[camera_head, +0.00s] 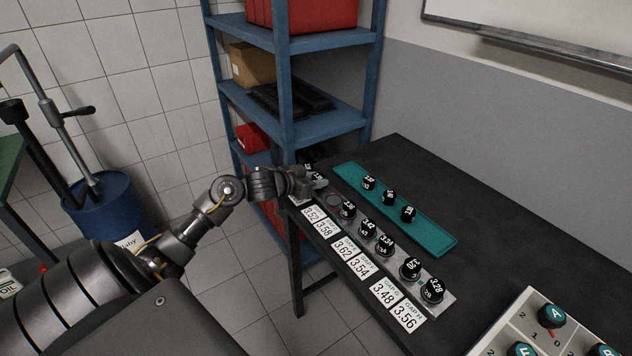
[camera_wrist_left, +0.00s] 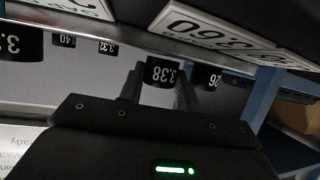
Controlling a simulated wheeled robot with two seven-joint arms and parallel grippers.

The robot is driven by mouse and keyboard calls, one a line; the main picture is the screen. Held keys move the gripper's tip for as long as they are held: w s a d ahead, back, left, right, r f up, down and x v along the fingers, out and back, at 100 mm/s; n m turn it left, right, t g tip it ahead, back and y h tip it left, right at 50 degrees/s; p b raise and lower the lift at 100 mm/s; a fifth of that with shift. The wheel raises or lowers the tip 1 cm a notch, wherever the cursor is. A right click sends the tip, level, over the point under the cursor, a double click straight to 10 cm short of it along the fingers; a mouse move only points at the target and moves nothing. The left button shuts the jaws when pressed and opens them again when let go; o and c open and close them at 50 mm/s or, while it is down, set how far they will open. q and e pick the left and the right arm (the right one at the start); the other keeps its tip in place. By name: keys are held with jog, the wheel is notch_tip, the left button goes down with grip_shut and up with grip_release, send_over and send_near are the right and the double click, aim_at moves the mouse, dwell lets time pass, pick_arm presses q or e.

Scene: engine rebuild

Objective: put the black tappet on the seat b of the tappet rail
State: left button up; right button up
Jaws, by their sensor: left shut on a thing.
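My left gripper (camera_head: 314,185) is at the far end of the tappet rail (camera_head: 399,256), with its fingers shut on a black tappet. In the left wrist view this tappet (camera_wrist_left: 162,73) reads 3.38 and sits between the two fingers (camera_wrist_left: 158,90). Whether it touches the rail I cannot tell. An empty round seat (camera_head: 333,200) shows on the rail just right of the gripper. Other black tappets, such as one marked 3.42 (camera_head: 368,228), stand along the rail. I cannot read which seat is b. My right gripper is not in view.
A teal tray (camera_head: 432,238) behind the rail holds three black tappets (camera_head: 389,197). White number cards (camera_head: 358,266) line the rail's front. A blue shelf rack (camera_head: 288,85) rises behind the arm. The dark tabletop (camera_head: 500,218) is clear at right.

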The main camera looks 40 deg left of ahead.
pick_arm(q)
jog(key=shift+f, duration=0.1)
jog(key=o, duration=0.6)
jog(key=shift+f, duration=0.1)
jog(key=o, duration=0.4)
jog(key=shift+o, duration=0.2)
jog(key=shift+r, duration=0.25)
jog(key=v, duration=1)
jog(key=shift+s+f+p, duration=0.1)
jog(key=shift+s+p, duration=0.2)
jog(key=shift+p, duration=0.05)
jog(key=shift+v, duration=0.8)
